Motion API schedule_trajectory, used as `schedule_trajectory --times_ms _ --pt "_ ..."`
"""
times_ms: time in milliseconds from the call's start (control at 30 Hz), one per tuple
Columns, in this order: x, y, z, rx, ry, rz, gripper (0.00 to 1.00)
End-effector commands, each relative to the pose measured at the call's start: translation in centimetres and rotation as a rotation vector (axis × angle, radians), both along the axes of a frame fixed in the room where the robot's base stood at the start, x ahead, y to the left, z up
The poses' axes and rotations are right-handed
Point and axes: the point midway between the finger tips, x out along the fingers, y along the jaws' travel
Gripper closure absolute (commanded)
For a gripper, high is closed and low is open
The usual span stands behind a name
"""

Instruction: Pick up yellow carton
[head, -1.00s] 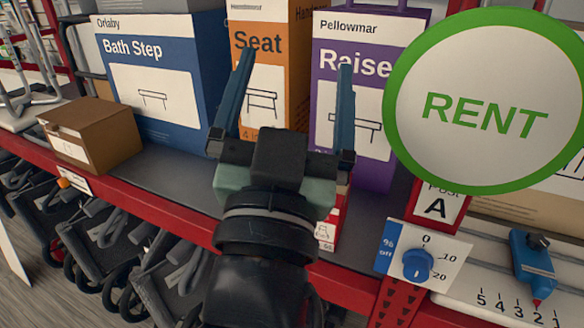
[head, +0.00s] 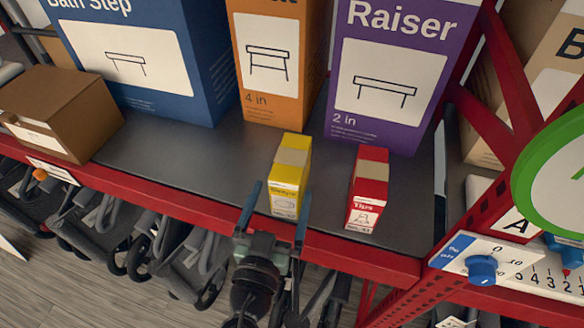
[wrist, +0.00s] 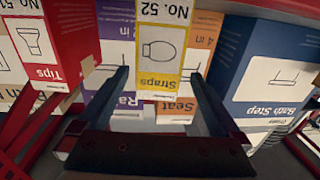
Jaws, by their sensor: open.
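The yellow carton (head: 289,176) stands upright near the front edge of the grey shelf, with a tan band over its top. It also shows in the wrist view (wrist: 159,52), upside down, labelled "Straps". My gripper (head: 275,205) is open and empty just in front of the carton's lower front face. In the wrist view the two fingers (wrist: 160,82) point at the carton, one to each side of it. Whether the fingertips reach past its front face I cannot tell.
A red "Tips" carton (head: 368,190) stands close to the right. Large blue (head: 140,60), orange (head: 268,62) and purple (head: 395,72) boxes stand behind. A brown box (head: 62,112) is at left. A red rail (head: 140,204) edges the shelf (head: 190,170).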

Motion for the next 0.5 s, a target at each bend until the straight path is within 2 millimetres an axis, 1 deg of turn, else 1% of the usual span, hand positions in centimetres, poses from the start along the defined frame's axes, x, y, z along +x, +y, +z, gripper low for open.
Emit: schedule_trajectory --times_ms 33,100,267,367,500 --pt "0.8 -0.2 0.3 -0.001 -0.001 -0.001 0.00" --pt "1.5 -0.3 0.2 0.000 -0.001 -0.001 0.00" --pt "2.2 -0.6 0.1 0.001 0.000 0.000 0.00" --pt "2.9 -0.8 0.4 -0.001 0.000 -0.001 0.00" --pt "4.6 -1.4 0.9 0.000 -0.001 -0.001 0.00"
